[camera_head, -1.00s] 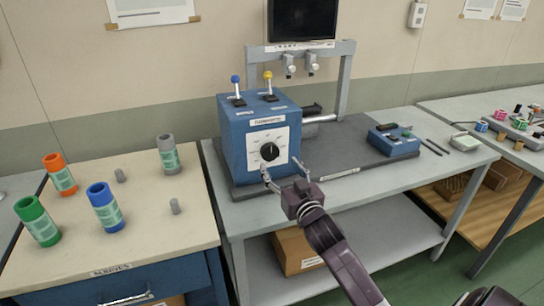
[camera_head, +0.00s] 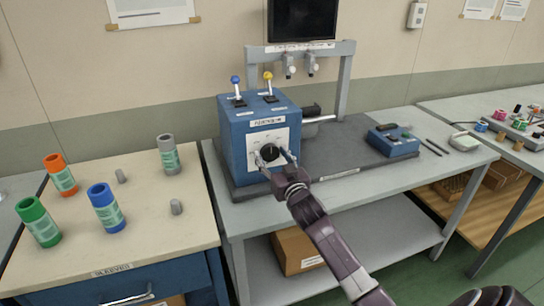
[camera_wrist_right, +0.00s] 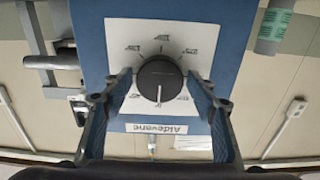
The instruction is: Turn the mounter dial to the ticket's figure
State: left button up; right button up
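The mounter dial is a round black knob (camera_head: 271,152) on a white scale plate on the front of the blue mounter box (camera_head: 235,150). In the right wrist view the dial (camera_wrist_right: 160,80) shows a white pointer line directed at the name label side; the scale figures are too small to read. My right gripper (camera_head: 273,156) is at the dial, open. In the wrist view its two fingers (camera_wrist_right: 159,88) stand on either side of the knob, with a gap on each side. My left gripper is out of view. No ticket figure is legible.
Blue and yellow levers (camera_head: 268,84) stand on top of the box. A small blue device (camera_head: 393,142) sits on the bench to the right. Coloured sleeves (camera_head: 104,207) stand on the left table. A monitor (camera_head: 302,18) hangs behind.

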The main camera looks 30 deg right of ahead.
jog(key=c, duration=0.8)
jog(key=n+p, duration=0.1)
jog(key=n, duration=0.2)
jog(key=n+p, duration=0.1)
jog(key=n, duration=0.2)
jog(key=shift+r+n, duration=0.1)
jog(key=shift+n, duration=0.2)
jog(key=n+p, duration=0.1)
jog(key=n, duration=0.9)
jog(key=shift+n+p, duration=0.3)
jog(key=shift+n, duration=0.1)
